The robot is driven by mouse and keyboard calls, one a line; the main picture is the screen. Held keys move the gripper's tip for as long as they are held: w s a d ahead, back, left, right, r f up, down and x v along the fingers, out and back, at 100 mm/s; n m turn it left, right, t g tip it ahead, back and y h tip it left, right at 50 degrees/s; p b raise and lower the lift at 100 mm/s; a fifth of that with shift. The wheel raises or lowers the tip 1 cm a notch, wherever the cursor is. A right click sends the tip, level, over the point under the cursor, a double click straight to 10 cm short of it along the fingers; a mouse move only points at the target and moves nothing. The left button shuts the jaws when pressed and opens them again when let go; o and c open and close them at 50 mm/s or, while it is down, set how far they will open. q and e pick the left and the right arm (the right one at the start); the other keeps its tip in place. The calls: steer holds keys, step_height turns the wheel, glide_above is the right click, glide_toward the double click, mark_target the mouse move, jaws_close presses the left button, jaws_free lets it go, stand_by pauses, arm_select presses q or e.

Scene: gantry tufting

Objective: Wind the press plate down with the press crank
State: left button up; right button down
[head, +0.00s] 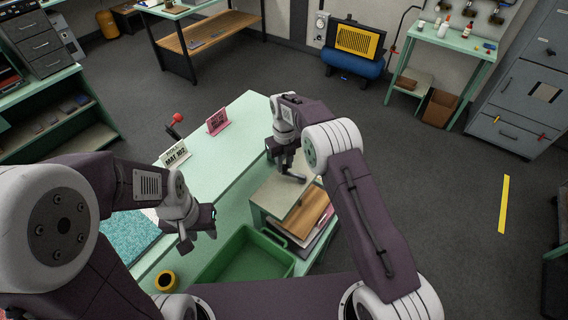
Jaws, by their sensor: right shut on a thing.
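The press looks like a small stand with a beige-grey top (270,197) on the green bench, right of its middle. Under the top is a brown wooden plate (308,216), which seems to be the press plate, with a stack of flat sheets beneath. My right gripper (293,172) points down just above the top. It is shut on a grey bar-like piece that looks like the press crank; the fingers and arm hide most of it. My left gripper (197,238) hangs over the bench, its fingers apart and nothing seen between them.
A red-knobbed lever (176,120), a pink sign (217,121) and a white sign (175,154) stand along the bench's far edge.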

steer(key=c, duration=1.2)
jaws_free()
steer(key=shift+w+r+b, duration=0.1)
steer(key=shift+r+b, duration=0.3)
steer(key=shift+b, duration=0.05)
step_height(320, 180, up, 8)
steer(key=b, duration=0.2)
